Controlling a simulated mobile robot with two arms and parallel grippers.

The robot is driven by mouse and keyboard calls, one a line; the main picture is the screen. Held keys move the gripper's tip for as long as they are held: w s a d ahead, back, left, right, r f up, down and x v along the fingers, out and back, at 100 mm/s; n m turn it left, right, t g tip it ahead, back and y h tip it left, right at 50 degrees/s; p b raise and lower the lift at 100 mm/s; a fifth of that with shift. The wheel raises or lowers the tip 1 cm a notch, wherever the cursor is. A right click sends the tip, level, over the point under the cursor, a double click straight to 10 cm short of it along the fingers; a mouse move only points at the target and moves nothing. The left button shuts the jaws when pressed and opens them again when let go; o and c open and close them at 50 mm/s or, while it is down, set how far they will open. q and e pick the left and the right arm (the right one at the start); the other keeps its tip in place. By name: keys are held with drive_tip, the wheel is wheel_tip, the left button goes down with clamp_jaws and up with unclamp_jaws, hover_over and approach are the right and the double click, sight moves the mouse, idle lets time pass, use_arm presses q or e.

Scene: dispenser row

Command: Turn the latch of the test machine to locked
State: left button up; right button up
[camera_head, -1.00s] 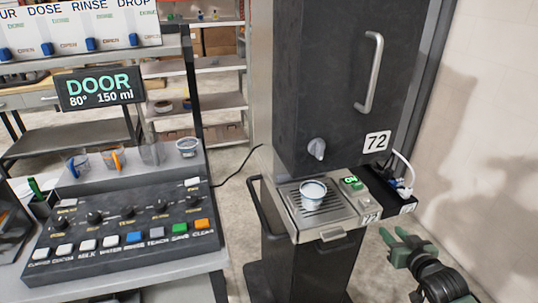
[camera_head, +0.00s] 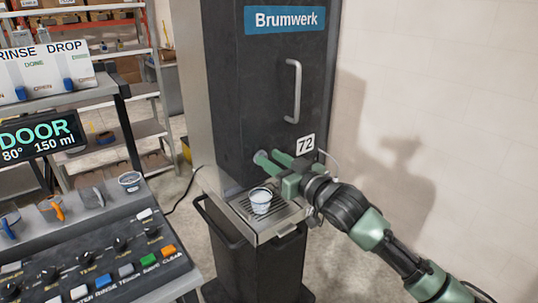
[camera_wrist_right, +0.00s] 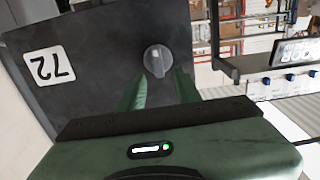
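The test machine (camera_head: 262,95) is a tall dark cabinet with a blue Brumwerk sign, a vertical handle and a 72 label. Its latch is a small round grey knob with a ridge, seen low on the cabinet front in the right wrist view (camera_wrist_right: 157,60). My left gripper is not in view.
A cup (camera_head: 260,200) stands on the machine's drip tray (camera_head: 270,233), just below my right gripper. A control panel (camera_head: 110,260) with coloured buttons and a DOOR display (camera_head: 40,137) stand at the left. A plain wall (camera_head: 450,90) is at the right.

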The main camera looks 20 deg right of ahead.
drive_tip(key=shift+w+a+r, duration=0.1)
drive_tip(key=shift+w+a, duration=0.15)
drive_tip(key=shift+w, duration=0.3)
clamp_jaws()
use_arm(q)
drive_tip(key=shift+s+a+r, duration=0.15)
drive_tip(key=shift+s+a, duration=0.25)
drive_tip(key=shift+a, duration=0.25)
